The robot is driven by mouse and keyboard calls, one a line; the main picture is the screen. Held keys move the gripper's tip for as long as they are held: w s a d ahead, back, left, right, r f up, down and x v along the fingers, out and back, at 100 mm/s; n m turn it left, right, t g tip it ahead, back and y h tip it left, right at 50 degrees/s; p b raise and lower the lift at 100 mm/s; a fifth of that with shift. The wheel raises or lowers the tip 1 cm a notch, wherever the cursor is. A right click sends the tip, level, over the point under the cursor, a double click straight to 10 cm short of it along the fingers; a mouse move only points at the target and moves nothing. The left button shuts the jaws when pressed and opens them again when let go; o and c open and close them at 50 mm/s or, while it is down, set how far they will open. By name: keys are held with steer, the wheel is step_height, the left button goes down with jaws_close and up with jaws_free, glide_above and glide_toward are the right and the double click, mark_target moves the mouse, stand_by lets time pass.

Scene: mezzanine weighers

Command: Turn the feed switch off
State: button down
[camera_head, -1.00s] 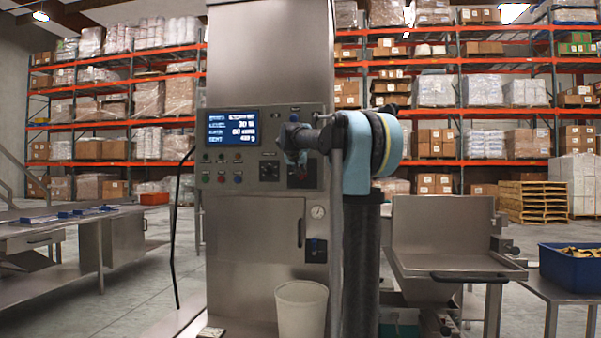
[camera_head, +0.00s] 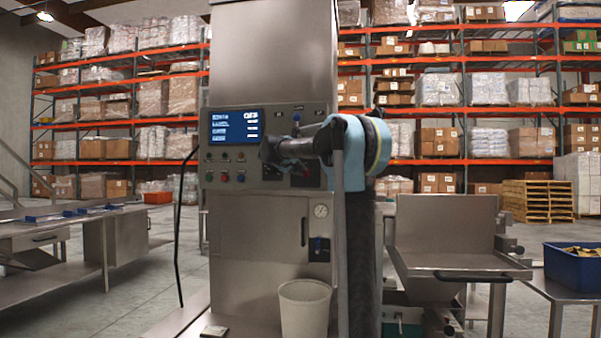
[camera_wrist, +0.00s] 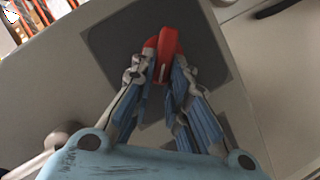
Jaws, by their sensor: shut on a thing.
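A red switch handle (camera_wrist: 168,42) sits on a dark square plate (camera_wrist: 205,55) on a grey metal panel, shown in the wrist view. My gripper (camera_wrist: 160,72) has its fingers around the handle, shut on it. The handle stands nearly upright in that picture. In the head view my gripper (camera_head: 285,160) reaches leftward across the lower right of the control panel (camera_head: 285,115) and hides most of the switch. The panel's blue display (camera_head: 236,126) reads what looks like OFF at its upper right; the other lines are too small to read.
Small coloured buttons (camera_head: 224,167) sit left of my gripper. A white bucket (camera_head: 304,309) stands below the machine's cabinet (camera_head: 255,235). A steel hopper (camera_head: 448,232) and a blue bin (camera_head: 580,270) stand to the right. Steel benches (camera_head: 60,250) stand to the left.

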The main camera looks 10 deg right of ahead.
steer(key=shift+w+a+f+n+t+h, duration=0.15)
steer(key=shift+f+n+t+h, duration=0.25)
steer(key=shift+n, duration=0.7)
steer(key=shift+s+a+f+n+t+h, duration=0.2)
steer(key=shift+n+h, duration=0.4)
steer(key=shift+n, duration=0.5)
steer(key=shift+w+a+f+n+t+h, duration=0.15)
steer(key=shift+f+n+h, duration=0.3)
steer(key=shift+n, duration=0.65)
steer(key=shift+d, duration=0.1)
steer(key=c, duration=1.6)
jaws_free()
steer(key=shift+w, duration=0.1)
steer(key=shift+o, duration=0.2)
steer(key=v, duration=1.2)
steer(key=shift+f, duration=0.15)
